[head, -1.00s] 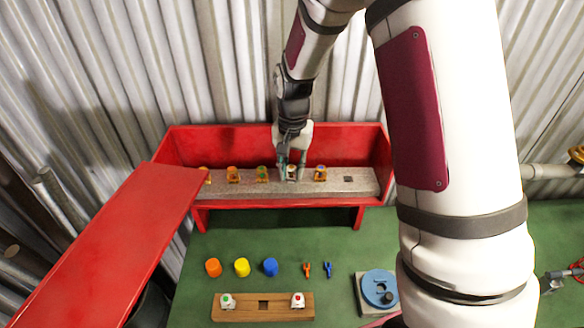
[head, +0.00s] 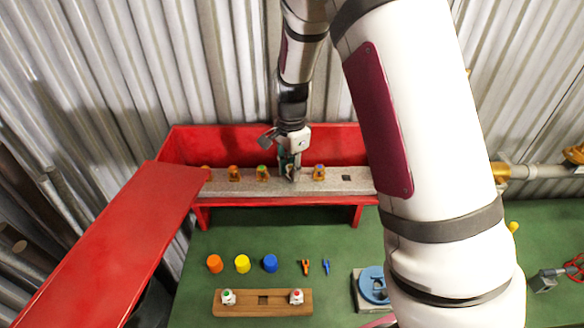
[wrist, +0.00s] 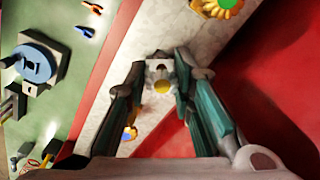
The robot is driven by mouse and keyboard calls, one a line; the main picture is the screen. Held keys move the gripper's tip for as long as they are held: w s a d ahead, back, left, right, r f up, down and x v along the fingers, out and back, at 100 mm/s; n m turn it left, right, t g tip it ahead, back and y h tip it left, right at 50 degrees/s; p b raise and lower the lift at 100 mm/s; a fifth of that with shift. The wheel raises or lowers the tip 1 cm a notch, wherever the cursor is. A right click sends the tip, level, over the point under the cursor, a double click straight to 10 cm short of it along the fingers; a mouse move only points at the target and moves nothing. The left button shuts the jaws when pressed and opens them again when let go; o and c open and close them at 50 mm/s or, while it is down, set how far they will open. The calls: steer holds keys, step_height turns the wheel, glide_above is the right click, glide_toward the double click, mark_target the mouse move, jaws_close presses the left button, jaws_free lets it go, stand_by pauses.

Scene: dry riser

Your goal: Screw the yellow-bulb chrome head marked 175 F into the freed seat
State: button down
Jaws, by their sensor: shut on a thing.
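My gripper (head: 290,172) is shut on the yellow-bulb head (wrist: 162,87), over the grey rail (head: 222,187) inside the open red cabinet. In the wrist view the yellow bulb and a pale metal body show between the fingertips of my gripper (wrist: 162,75). The 175 F marking cannot be read. The seat under the head is hidden by my gripper, so I cannot tell how deep the head sits. The wooden rack (head: 235,309) holds a green-topped head (head: 228,297) and a red-topped head (head: 296,296), with an empty square slot (head: 264,300) between them.
Brass fittings (head: 234,173) (head: 319,172) stand on the rail on both sides of my gripper. Orange (head: 215,264), yellow (head: 242,264) and blue (head: 270,263) caps lie on the green bench, with small orange (head: 305,267) and blue (head: 326,267) forked pieces. A blue round device (head: 371,285) stands at right.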

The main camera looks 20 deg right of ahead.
steer(key=shift+r, duration=0.1)
steer(key=m, duration=0.3)
steer(key=shift+a+m+p, duration=0.1)
steer(key=shift+m+p, duration=0.2)
steer(key=shift+p, duration=0.1)
steer(key=shift+m, duration=1.1)
steer(key=c, duration=1.3)
jaws_free()
steer(key=shift+w, duration=0.15)
